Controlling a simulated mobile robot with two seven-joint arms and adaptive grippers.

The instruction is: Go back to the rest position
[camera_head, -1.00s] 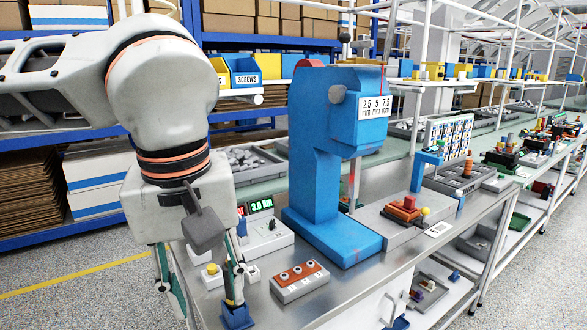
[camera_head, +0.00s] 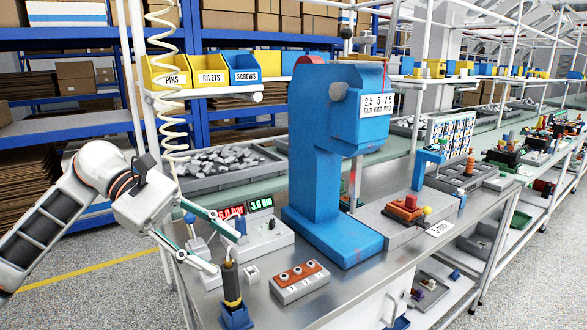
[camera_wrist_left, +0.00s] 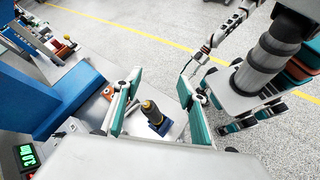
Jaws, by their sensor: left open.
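My left gripper (camera_head: 228,252) is open and empty, low at the left end of the bench in the head view. Its two fingers also show spread apart in the left wrist view (camera_wrist_left: 161,82). A tool with a black and yellow handle (camera_head: 232,285) stands upright in a blue holder (camera_head: 237,318) near the bench's front left edge. The tool also shows beyond and between the fingers in the left wrist view (camera_wrist_left: 152,112), apart from them. A white jointed arm, probably my right one, shows at the upper right of the wrist view; its gripper cannot be made out clearly.
A meter box (camera_head: 265,240) with red and green displays stands close behind the fingers. A grey block with an orange top (camera_head: 299,281) and a tall blue press (camera_head: 318,160) stand to the right. A grey parts tray (camera_head: 222,168) lies behind. The floor at left is open.

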